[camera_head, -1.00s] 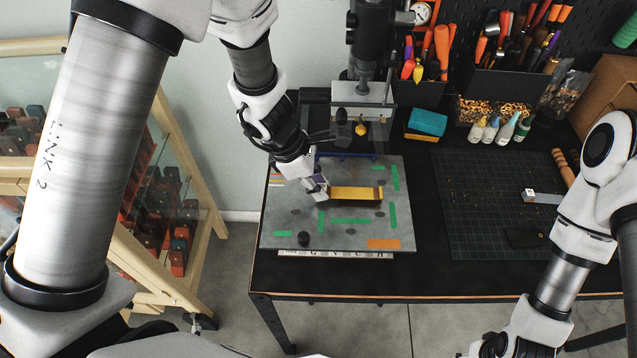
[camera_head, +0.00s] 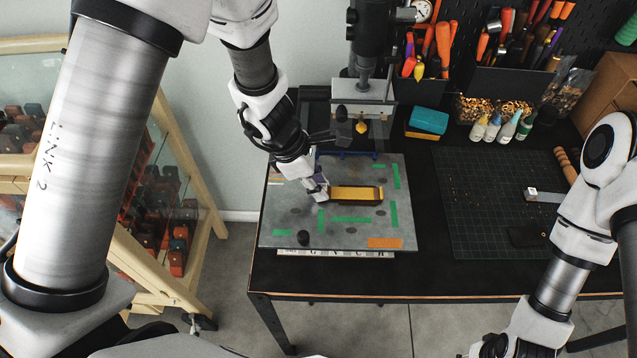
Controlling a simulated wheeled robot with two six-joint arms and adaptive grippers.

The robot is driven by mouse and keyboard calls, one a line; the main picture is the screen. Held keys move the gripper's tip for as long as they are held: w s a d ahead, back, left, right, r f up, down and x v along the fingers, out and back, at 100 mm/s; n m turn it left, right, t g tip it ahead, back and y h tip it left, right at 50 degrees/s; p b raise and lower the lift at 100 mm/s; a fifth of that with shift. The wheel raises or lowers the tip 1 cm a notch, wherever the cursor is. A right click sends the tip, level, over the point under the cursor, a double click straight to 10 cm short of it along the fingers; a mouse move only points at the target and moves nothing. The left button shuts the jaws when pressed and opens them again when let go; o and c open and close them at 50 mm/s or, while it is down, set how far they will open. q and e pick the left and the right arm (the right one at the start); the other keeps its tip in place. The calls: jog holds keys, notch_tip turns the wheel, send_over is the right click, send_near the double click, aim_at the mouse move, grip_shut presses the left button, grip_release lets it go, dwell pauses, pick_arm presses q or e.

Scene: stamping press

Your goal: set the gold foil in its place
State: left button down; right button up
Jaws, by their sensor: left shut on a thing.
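The gold foil (camera_head: 355,194) is a flat yellow strip over the grey plate (camera_head: 345,235), near the plate's middle, with a dark shadow along its lower edge. My left gripper (camera_head: 322,190) is shut on the foil's left end. Whether the foil touches the plate cannot be told. Green tape strips and an orange patch mark the plate. The stamping press (camera_head: 363,90) stands behind the plate. My right arm comes in at the lower right; its gripper is cut off by the bottom edge.
A dark green cutting mat (camera_head: 490,230) lies to the right with a small metal tool on it. Several small bottles, a teal block (camera_head: 429,120) and tool holders stand at the back. A wooden rack (camera_head: 170,150) stands left of the table.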

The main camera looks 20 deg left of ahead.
pick_arm(q)
jog(key=shift+f, duration=0.15)
jog(key=c, duration=0.9)
grip_release()
jog(key=shift+c, duration=0.2)
jog(key=v, duration=1.2)
jog(key=shift+s, duration=0.1)
